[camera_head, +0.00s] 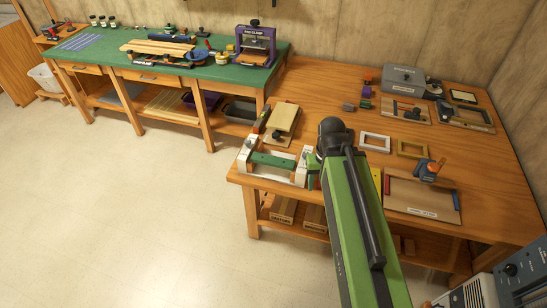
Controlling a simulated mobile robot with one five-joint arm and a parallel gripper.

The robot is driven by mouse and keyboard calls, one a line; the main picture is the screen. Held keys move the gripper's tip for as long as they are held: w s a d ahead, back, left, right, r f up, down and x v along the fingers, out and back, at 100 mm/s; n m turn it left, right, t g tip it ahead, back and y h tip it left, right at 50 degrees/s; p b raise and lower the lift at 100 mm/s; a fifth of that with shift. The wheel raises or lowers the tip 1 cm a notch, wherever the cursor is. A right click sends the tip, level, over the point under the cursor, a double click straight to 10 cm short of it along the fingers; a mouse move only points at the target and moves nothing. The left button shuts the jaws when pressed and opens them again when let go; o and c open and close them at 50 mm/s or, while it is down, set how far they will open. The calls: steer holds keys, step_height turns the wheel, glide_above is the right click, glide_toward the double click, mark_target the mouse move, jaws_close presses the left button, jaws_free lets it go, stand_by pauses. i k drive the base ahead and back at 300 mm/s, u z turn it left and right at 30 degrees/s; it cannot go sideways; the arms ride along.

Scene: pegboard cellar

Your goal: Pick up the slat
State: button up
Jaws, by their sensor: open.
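A green slat-like bar (272,162) lies across two white blocks at the front left corner of the wooden table. I take this bar for the slat, but long pale wood strips (158,47) also lie on the green bench at the back. My green arm rises from the bottom of the view to a black joint, just right of the bar. My gripper's fingers are hidden behind the arm, so their distance from the bar does not show.
Behind the bar is a wooden board with a clamp (283,119). Grey (375,142) and tan (411,149) frames and a tray (420,194) lie right of my arm. A purple press (256,45) stands on the green bench (105,61). The floor at left is clear.

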mark_target(260, 158)
steer(key=z, duration=0.05)
steer(key=k, duration=0.45)
steer(key=u, duration=0.75)
steer(key=i, duration=1.35)
steer(key=u, duration=0.65)
